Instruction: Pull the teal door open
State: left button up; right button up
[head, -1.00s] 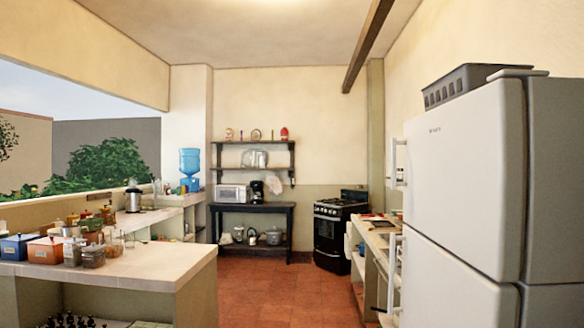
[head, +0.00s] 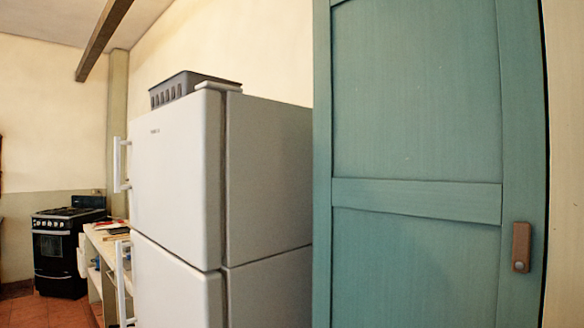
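The teal door (head: 415,130) stands tall at the right of the head view, close to me. It has recessed panels and a crossbar (head: 415,197) across its middle. A brown handle (head: 521,247) is fixed near its right edge. A dark narrow line runs along that right edge, and the door looks shut. Its top and bottom are cut off by the frame. Neither of my grippers shows in the head view.
A white fridge (head: 180,185) stands just left of the door, with a grey basket (head: 180,88) on top. A black stove (head: 65,245) and a low counter (head: 103,265) are farther back at the left. Some red tiled floor (head: 25,308) shows at the lower left.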

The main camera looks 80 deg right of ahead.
aim_at(429, 125)
jog(key=z, duration=3.15)
jog(key=l+z, duration=0.45)
jog(key=j, duration=0.1)
